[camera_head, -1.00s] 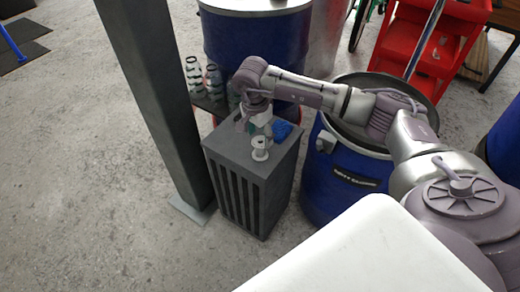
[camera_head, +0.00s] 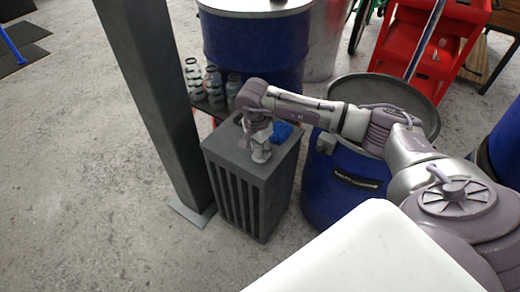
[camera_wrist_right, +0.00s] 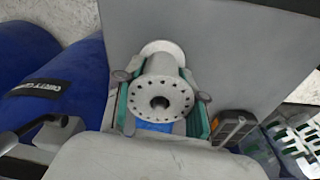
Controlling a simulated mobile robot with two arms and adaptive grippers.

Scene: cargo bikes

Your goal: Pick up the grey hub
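The grey hub (camera_wrist_right: 162,95) stands on top of the dark grey slatted box, its flange with a ring of holes facing my right wrist camera. My right gripper (camera_wrist_right: 161,92) points down over it, with a green-padded finger on each side of the hub. The fingers look open around it; whether they touch it is hard to tell. In the head view my right gripper (camera_head: 261,154) largely covers the hub. My left gripper is not in view.
The box (camera_head: 245,170) also bears a blue object (camera_head: 281,132) close to the gripper. A dark pillar (camera_head: 155,90) stands left of it, a blue barrel (camera_head: 335,195) right. Bottles (camera_head: 213,83) stand behind.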

